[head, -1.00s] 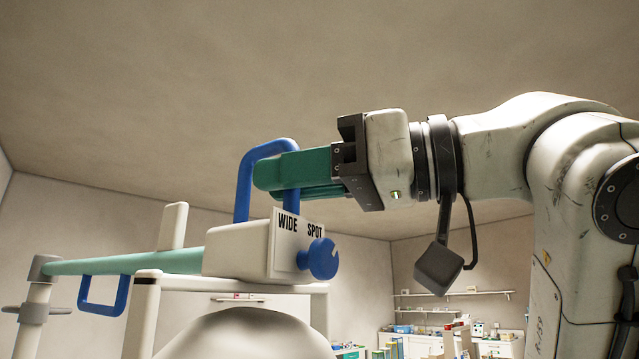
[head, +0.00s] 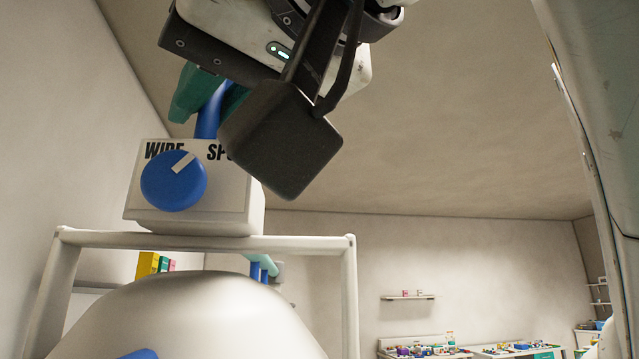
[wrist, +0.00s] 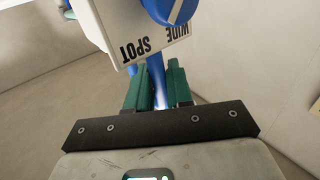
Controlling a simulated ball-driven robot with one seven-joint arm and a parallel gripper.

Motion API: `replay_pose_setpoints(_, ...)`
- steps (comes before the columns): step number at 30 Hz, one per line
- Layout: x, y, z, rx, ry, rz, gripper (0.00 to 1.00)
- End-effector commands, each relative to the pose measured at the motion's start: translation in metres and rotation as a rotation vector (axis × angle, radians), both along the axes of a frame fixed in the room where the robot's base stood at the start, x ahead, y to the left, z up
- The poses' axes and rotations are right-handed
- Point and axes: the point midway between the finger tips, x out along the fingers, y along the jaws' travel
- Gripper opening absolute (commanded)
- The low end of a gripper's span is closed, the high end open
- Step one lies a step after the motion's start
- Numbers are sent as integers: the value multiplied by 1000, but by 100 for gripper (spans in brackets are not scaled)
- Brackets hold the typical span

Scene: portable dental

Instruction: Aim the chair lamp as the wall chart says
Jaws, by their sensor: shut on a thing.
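The chair lamp head (head: 232,200) is a white box with a face printed WIDE and SPOT. A round blue knob (head: 173,181) on that face has a white pointer slanting up and right, between the two words. The blue handle (head: 208,115) rises from the box. My gripper (head: 200,97), with green fingers, is shut on this handle above the box. In the wrist view the handle (wrist: 157,82) passes between the two fingers (wrist: 157,97), with the lettered face (wrist: 125,25) upside down beyond. Part of SPOT is hidden behind my wrist in the head view. No wall chart shows.
A pale frame (head: 300,243) stands under the lamp, and a rounded white form (head: 190,310) is in front. A small wall shelf (head: 408,297) and counters with small items (head: 430,350) are far back on the right.

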Motion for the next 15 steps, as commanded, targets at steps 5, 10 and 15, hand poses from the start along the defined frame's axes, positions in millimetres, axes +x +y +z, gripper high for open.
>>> replay_pose_setpoints(5, -1, 12, 0, -1, 1, 1, 0)
replay_pose_setpoints(10, -1, 14, 0, -1, 1, 1, 0)
replay_pose_setpoints(15, 0, 14, -1, -1, 1, 0, 0)
